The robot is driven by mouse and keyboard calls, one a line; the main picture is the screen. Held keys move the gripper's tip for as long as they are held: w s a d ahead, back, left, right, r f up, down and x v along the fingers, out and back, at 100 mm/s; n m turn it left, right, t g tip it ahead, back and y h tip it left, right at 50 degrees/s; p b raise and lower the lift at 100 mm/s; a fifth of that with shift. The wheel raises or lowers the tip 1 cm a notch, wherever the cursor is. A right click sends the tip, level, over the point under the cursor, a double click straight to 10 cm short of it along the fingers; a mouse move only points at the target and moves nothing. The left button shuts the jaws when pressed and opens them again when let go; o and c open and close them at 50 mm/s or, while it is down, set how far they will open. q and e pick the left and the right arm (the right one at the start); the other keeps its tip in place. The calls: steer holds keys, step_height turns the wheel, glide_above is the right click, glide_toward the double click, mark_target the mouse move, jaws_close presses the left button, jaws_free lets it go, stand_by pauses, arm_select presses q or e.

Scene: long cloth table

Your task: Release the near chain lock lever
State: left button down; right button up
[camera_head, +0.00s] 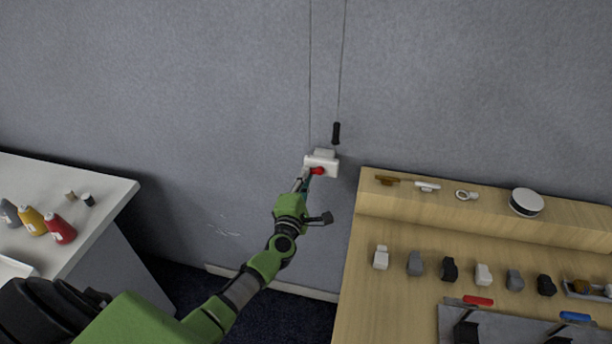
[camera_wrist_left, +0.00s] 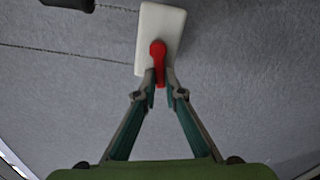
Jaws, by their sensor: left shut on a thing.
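The chain lock is a white block (camera_head: 324,161) on the grey wall, with a red lever (camera_head: 318,171) at its lower front. My left gripper (camera_head: 304,178) reaches up to it from below. In the left wrist view the white block (camera_wrist_left: 158,38) is at the top and the red lever (camera_wrist_left: 158,60) hangs down from it. My left fingertips (camera_wrist_left: 162,84) are shut on the lower end of the lever. Two thin cords (camera_head: 340,65) run up the wall above the block, and a black handle (camera_head: 336,133) hangs just above it. My right gripper is not in view.
A wooden bench (camera_head: 400,225) with several small blocks and a round white tin (camera_head: 526,202) stands at the right. A white table (camera_head: 95,185) with several bottles is at the left. The wall around the lock is clear.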

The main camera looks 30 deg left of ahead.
arm_select(q)
steer(key=shift+r+m, duration=0.2)
steer(key=shift+m, duration=0.4)
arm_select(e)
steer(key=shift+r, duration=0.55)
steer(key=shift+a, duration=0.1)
arm_select(q)
steer(key=c, duration=2.1)
jaws_free()
steer(key=shift+c, duration=0.2)
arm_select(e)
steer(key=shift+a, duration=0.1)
arm_select(q)
steer(key=shift+s, duration=0.1)
steer(key=v, duration=1.1)
steer(key=shift+s, duration=0.4)
